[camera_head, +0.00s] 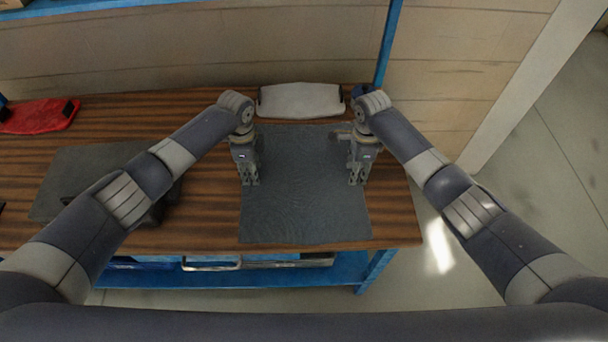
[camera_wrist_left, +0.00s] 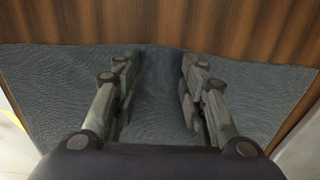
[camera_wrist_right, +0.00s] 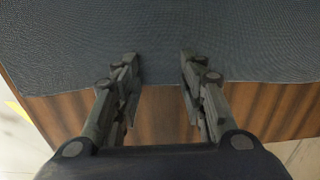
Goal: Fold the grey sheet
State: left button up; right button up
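The grey sheet (camera_head: 305,205) lies spread flat on the striped wooden table, reaching close to its front edge. My left gripper (camera_head: 250,184) points down at the sheet's left edge. In the left wrist view its fingers (camera_wrist_left: 160,58) are apart, with the sheet's edge (camera_wrist_left: 60,75) between and below the tips; the cloth is slightly raised there. My right gripper (camera_head: 356,184) points down at the sheet's right edge. In the right wrist view its fingers (camera_wrist_right: 159,58) are apart, with the sheet (camera_wrist_right: 160,30) at the tips. Neither gripper visibly pinches the cloth.
A white, rounded object (camera_head: 300,100) lies behind the sheet. A red item (camera_head: 40,116) lies at the far left. A blue post (camera_head: 388,45) rises at the back right. Bare table (camera_head: 210,215) lies left of the sheet.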

pick_arm(q)
jog(key=shift+s, duration=0.1)
pick_arm(e)
jog(key=shift+s+r, duration=0.1)
pick_arm(q)
jog(key=shift+f, duration=0.15)
pick_arm(e)
jog(key=shift+f, duration=0.2)
pick_arm(q)
jog(key=c, duration=0.6)
pick_arm(e)
jog(key=c, duration=0.6)
pick_arm(q)
jog(key=shift+f, duration=0.1)
grip_shut()
pick_arm(e)
jog(key=shift+f, duration=0.1)
grip_shut()
